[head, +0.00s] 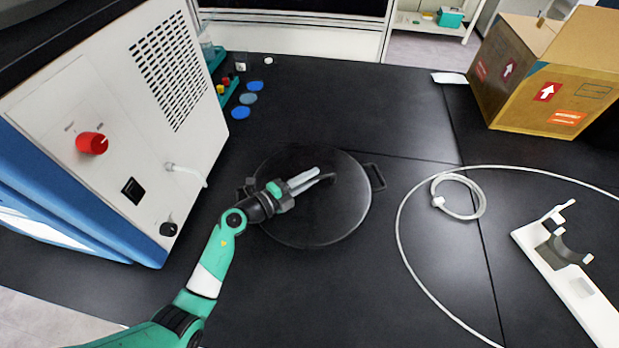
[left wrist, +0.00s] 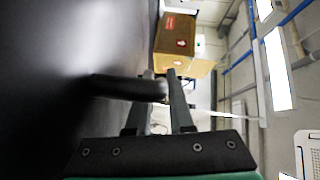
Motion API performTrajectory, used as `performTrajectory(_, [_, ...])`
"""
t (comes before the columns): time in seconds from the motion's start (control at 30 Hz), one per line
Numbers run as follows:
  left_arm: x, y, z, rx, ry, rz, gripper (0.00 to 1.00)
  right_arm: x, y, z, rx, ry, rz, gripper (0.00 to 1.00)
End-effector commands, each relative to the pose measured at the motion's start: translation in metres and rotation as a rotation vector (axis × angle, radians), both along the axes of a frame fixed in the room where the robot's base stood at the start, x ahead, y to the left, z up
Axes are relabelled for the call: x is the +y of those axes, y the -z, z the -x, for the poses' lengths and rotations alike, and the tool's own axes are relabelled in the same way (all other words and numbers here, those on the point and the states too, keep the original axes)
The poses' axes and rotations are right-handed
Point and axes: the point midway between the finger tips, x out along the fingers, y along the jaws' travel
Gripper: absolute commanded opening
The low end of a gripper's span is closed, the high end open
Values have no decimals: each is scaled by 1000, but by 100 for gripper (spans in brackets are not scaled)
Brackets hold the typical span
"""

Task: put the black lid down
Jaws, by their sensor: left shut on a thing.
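The black lid (head: 330,215) is a round dark disc with side handles, in the middle of the black bench in the head view. My left gripper (head: 318,178) reaches over it from the left and is shut on its raised central handle. In the left wrist view the dark lid (left wrist: 60,100) fills the left side. There its handle (left wrist: 130,88) runs between the fingers of my left gripper (left wrist: 172,90). I cannot tell whether the lid touches the bench or hangs just above it. My right gripper is not in view.
A white and blue machine (head: 130,110) stands at left. Blue discs (head: 241,113) lie behind the lid. A cardboard box (head: 550,75) is at back right. A pale hose (head: 408,255) curves right of the lid, near a white device (head: 570,265). The bench in front is clear.

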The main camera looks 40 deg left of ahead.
Motion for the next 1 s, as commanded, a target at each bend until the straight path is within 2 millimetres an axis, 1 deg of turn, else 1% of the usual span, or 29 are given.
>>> performTrajectory(0.03, [0,12,-1,-5,-1,0,0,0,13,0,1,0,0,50])
performTrajectory(0.1, [0,23,-1,-5,-1,0,0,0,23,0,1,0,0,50])
performTrajectory(0.17, [0,28,-1,-6,-1,1,0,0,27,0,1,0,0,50])
performTrajectory(0.4, [1,26,-1,-6,-1,0,0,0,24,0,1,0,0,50])
performTrajectory(0.57, [0,29,-1,-6,-1,0,0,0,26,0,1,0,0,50])
performTrajectory(0.6, [0,32,0,2,0,0,27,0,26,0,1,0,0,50])
performTrajectory(0.73, [0,32,0,2,0,0,50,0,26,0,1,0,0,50])
performTrajectory(1.0, [0,32,0,2,1,0,50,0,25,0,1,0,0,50])
